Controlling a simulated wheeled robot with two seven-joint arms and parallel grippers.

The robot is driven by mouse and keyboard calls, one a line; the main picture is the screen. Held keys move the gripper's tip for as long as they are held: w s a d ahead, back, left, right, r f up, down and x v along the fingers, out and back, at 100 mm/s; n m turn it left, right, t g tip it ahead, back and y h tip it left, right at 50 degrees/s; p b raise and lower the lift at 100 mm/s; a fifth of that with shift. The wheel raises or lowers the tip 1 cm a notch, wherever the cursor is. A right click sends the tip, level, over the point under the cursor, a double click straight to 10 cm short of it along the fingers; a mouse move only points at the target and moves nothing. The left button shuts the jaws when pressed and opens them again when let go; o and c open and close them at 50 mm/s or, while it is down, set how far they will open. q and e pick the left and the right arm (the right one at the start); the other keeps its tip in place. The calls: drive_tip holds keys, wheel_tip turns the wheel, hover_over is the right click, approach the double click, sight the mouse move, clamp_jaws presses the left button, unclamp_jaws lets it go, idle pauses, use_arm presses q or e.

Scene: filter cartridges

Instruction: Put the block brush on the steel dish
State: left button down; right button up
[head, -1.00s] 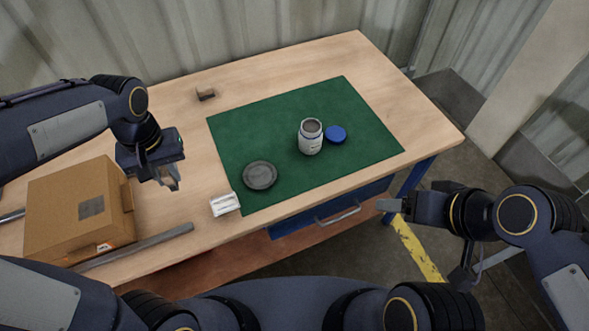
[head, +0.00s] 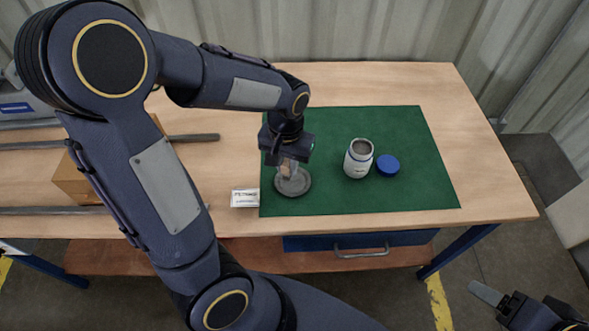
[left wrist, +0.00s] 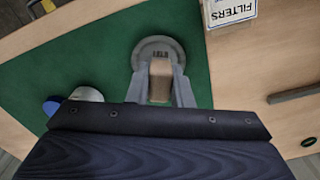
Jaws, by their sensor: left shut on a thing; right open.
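The block brush (head: 286,172), a small brown block, is held between the fingers of my left gripper (head: 288,168). In the left wrist view the brush (left wrist: 160,82) shows between the two fingers (left wrist: 161,88). The steel dish (head: 297,188) is a round grey dish on the green mat's left front part. It also shows in the left wrist view (left wrist: 146,50), just beyond the brush. The brush is over the dish; I cannot tell whether it touches. My right gripper (head: 490,298) is open and empty, off the table at the lower right.
A white jar (head: 357,160) and a blue lid (head: 388,166) stand on the green mat (head: 420,185), right of the dish. A white label card (head: 245,198) lies left of the dish. A cardboard box (head: 75,182) and grey bars (head: 195,137) are at the left, partly behind my arm.

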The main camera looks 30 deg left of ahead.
use_arm(q)
drive_tip(key=w+f, duration=0.3)
drive_tip(key=f, duration=0.1)
drive_tip(key=shift+w+a, duration=0.1)
drive_tip(key=shift+a, duration=0.2)
drive_tip(key=shift+w+f, duration=0.15)
drive_tip(key=shift+f, duration=0.75)
drive_tip(key=shift+w+f, duration=0.1)
drive_tip(key=shift+f, duration=0.8)
drive_tip(key=shift+f, duration=0.25)
drive_tip(key=c, duration=1.3)
unclamp_jaws()
drive_tip(key=shift+r, duration=0.15)
